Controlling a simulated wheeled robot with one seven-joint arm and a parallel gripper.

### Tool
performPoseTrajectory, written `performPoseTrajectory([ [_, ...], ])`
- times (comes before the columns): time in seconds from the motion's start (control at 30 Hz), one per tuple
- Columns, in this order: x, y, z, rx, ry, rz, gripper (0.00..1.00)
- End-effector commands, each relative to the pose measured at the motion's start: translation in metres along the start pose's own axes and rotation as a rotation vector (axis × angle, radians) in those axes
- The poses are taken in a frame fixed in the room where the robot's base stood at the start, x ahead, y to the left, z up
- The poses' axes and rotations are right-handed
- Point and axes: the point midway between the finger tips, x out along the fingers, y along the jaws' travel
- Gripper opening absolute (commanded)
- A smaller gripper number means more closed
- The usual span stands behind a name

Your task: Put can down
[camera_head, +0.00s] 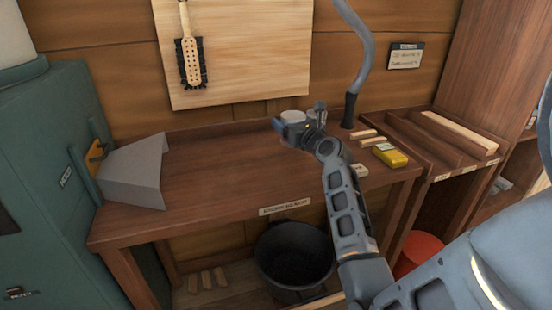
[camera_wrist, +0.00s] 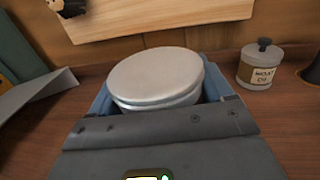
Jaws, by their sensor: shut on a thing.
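The can (camera_wrist: 155,78) has a pale round lid and fills the middle of the wrist view. My gripper (camera_wrist: 158,92) is shut on it, with a blue finger on each side. In the head view the can (camera_head: 293,116) shows only its pale top, at the back of the wooden workbench (camera_head: 215,165). There my gripper (camera_head: 290,124) and wrist hide most of its body. The can looks upright. Its underside is hidden, so I cannot tell whether it touches the bench.
An oil tin (camera_wrist: 259,65) with a dark cap stands right of the can. A grey bent sheet (camera_head: 135,172) lies at the bench's left end. A yellow object (camera_head: 391,156) and small wooden pieces lie at the right. The bench's middle left is clear.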

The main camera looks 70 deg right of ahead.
Motion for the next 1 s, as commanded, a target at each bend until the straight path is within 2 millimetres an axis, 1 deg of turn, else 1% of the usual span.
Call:
performPoseTrajectory([
  [0.03,-0.003,0.012,-0.005,0.0,0.002,0.004,0.33],
  [0.2,-0.013,0.045,-0.025,0.0,0.001,0.003,0.33],
  [0.3,-0.018,0.063,-0.036,-0.001,0.0,0.003,0.33],
  [0.4,-0.021,0.075,-0.044,0.0,-0.001,0.001,0.33],
  [0.57,-0.023,0.083,-0.051,0.0,-0.004,0.0,0.33],
  [0.8,-0.024,0.083,-0.085,0.0,-0.003,-0.001,0.33],
  [0.9,-0.023,0.083,-0.091,0.001,-0.003,0.0,0.33],
  [1.0,-0.023,0.083,-0.091,-0.001,-0.003,0.0,0.33],
])
